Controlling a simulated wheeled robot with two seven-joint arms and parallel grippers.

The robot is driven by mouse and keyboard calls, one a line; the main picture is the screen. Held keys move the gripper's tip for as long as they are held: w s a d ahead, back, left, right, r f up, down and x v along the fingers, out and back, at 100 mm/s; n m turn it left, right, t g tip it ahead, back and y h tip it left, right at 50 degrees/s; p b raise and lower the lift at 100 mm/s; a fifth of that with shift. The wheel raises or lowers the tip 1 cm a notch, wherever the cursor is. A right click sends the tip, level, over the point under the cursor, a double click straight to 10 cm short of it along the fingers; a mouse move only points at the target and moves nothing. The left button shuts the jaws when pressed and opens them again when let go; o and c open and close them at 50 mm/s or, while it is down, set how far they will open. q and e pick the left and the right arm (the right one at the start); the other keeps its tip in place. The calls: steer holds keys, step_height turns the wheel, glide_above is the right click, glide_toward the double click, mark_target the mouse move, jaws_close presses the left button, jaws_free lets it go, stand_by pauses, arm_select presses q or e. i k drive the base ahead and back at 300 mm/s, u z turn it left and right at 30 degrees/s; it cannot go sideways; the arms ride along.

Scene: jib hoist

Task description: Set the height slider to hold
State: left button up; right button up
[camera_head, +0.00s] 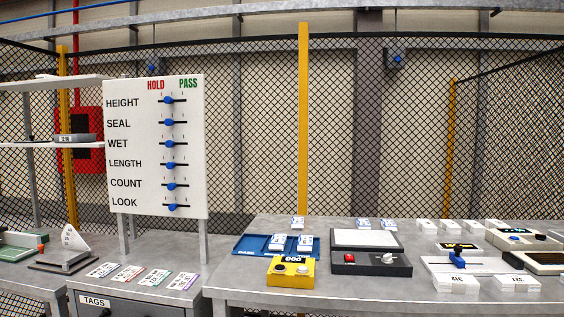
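A white board (140,188) stands upright on two legs at the left, headed HOLD in red and PASS in green. The top row is labelled HEIGHT. Its blue slider knob (168,100) sits on a short horizontal black track, near the middle, between the HOLD side on the left and the PASS side on the right. The exact tick under it is too small to tell. Neither of my grippers is in view, and nothing covers the board's front.
Below, SEAL, WET, LENGTH, COUNT and LOOK have similar blue knobs. Grey shelves (50,84) stand left of the board. Tag cards (154,276) lie below. A yellow device (291,271), blue tray (248,245) and black control box (372,264) are on the right-hand table (330,291).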

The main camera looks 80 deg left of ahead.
mark_target(168, 100)
steer(key=u, duration=3.35)
